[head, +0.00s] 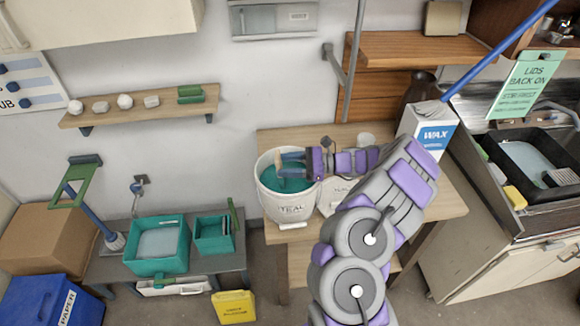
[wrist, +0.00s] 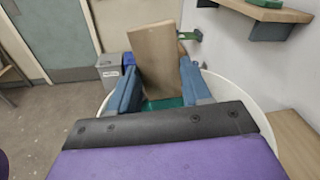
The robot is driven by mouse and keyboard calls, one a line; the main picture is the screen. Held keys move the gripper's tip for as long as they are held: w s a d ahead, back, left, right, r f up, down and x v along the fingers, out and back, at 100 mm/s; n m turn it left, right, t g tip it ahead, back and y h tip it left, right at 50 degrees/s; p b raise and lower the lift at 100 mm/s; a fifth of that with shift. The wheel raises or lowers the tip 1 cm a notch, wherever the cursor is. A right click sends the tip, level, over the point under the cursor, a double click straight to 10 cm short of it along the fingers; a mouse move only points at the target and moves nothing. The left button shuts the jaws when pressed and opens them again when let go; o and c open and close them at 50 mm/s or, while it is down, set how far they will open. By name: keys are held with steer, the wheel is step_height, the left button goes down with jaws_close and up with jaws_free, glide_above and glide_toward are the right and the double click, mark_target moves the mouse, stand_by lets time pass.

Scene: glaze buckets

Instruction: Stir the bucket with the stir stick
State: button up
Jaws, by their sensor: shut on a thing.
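A white bucket labelled TEAL (head: 289,206) stands on the wooden table, with teal glaze (head: 287,181) inside. My gripper (head: 291,163) reaches over the bucket from the right, its blue fingers above the glaze. In the wrist view the fingers (wrist: 160,88) are shut on a flat wooden stir stick (wrist: 156,55), with teal glaze behind and below it. The bucket's white rim (wrist: 233,88) curves around them in that view. The stick's lower end is hidden, so I cannot tell how deep it reaches.
A second white bucket (head: 333,194) stands just right, mostly hidden by my arm. A WAX carton (head: 428,130) and a dark jug (head: 417,90) stand at the table's right. A wall shelf (head: 140,106) hangs at left. Teal tubs (head: 157,262) sit on a low bench.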

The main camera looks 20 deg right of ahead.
step_height(320, 180, up, 16)
steer(key=s+a+p, duration=0.2)
steer(key=p, duration=0.8)
steer(key=shift+s+a+r, duration=0.15)
steer(key=shift+a+r, duration=0.1)
steer(key=shift+a, duration=0.1)
steer(key=shift+d, duration=0.2)
stand_by(0.4)
steer(key=shift+a, duration=0.1)
steer(key=shift+r+p, duration=1.95)
steer(key=shift+r, duration=0.55)
